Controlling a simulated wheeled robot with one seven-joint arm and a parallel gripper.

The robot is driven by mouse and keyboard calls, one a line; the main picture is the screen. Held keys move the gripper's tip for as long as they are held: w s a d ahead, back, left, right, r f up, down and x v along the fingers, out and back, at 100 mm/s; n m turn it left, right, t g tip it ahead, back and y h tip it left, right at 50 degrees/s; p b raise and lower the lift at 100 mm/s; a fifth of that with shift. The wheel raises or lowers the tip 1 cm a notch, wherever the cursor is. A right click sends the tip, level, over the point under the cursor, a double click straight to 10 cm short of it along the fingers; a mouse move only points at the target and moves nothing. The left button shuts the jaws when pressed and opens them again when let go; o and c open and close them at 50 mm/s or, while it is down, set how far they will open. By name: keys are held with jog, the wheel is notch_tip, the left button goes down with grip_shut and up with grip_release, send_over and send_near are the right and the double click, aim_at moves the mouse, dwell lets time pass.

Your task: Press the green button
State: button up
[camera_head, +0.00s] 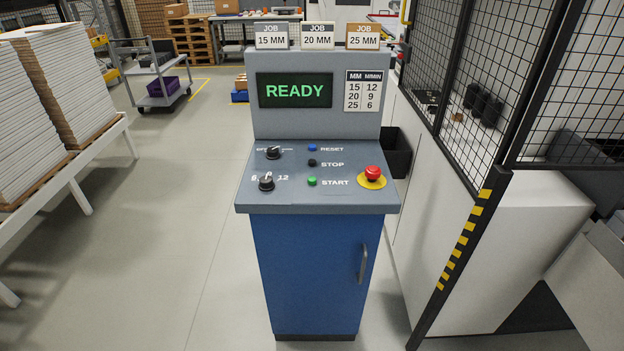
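The green button (312,181) is small and round, on the sloped grey top of the control console (316,240), just left of the word START. A black button (312,162) marked STOP and a blue button (312,147) marked RESET sit above it in a column. The screen (295,90) on the console's upright panel reads READY in green. My gripper does not show in this view. Nothing covers the green button.
A red emergency stop (372,173) on a yellow base stands right of the green button. Two black knobs (266,182) are to the left. A mesh fence (485,80) and striped post (462,255) stand right. Board stacks (75,80) stand left. The floor between is clear.

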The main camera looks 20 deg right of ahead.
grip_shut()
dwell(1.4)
